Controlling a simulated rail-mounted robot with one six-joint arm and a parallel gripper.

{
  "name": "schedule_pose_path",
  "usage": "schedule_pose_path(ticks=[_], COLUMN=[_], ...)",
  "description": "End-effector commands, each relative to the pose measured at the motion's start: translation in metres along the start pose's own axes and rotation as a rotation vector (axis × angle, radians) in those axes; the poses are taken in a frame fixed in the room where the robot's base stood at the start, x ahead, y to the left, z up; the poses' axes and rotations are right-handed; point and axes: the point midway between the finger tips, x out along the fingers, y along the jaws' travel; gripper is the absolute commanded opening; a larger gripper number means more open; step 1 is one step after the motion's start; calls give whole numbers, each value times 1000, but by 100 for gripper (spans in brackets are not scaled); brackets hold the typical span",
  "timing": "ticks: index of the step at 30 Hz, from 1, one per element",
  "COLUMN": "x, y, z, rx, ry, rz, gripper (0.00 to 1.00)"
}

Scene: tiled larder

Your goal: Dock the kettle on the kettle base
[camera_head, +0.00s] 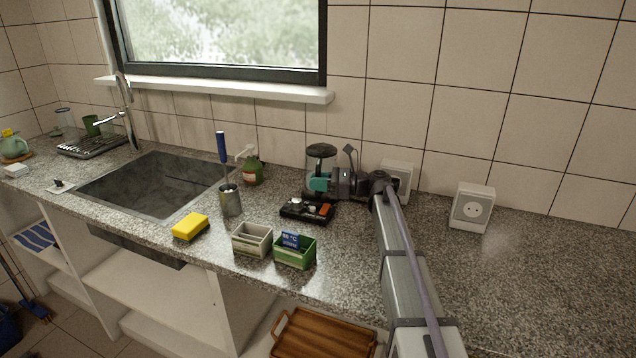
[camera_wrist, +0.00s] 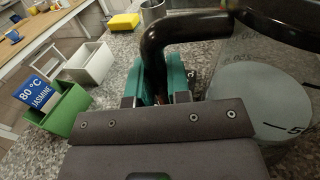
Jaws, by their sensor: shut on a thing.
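The kettle (camera_head: 321,151) has a clear glass body and a black lid and stands upright near the back wall, left of my arm. In the wrist view its black handle (camera_wrist: 158,48) and marked glass side (camera_wrist: 258,85) are close up. My gripper (camera_head: 319,184) has teal fingers; it also shows in the wrist view (camera_wrist: 172,82), shut on the handle. The gripper hides the kettle's bottom, so I cannot tell whether it touches the counter. A low black unit (camera_head: 293,211) with pale round pieces and an orange block sits just in front; I cannot tell whether it is the kettle base.
A grey box (camera_head: 252,240) and a green box (camera_head: 295,256) with a blue "80 °C" card stand near the front edge. A socket (camera_head: 472,207) stands right, with bare counter beyond.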

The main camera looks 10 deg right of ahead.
Motion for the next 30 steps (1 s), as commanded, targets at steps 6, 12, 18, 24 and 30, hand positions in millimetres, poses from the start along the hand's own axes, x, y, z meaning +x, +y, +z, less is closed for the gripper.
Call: schedule_pose_path(ticks=[6, 12, 18, 24, 30], x=[0, -3, -23, -45, -67], y=[0, 0, 0, -1, -2], z=[0, 0, 0, 0, -1], rx=[-1, 1, 0, 0, 0], ry=[-1, 1, 0, 0, 0], rz=[0, -1, -1, -3, -5], gripper=[28, 28, 28, 28, 28])
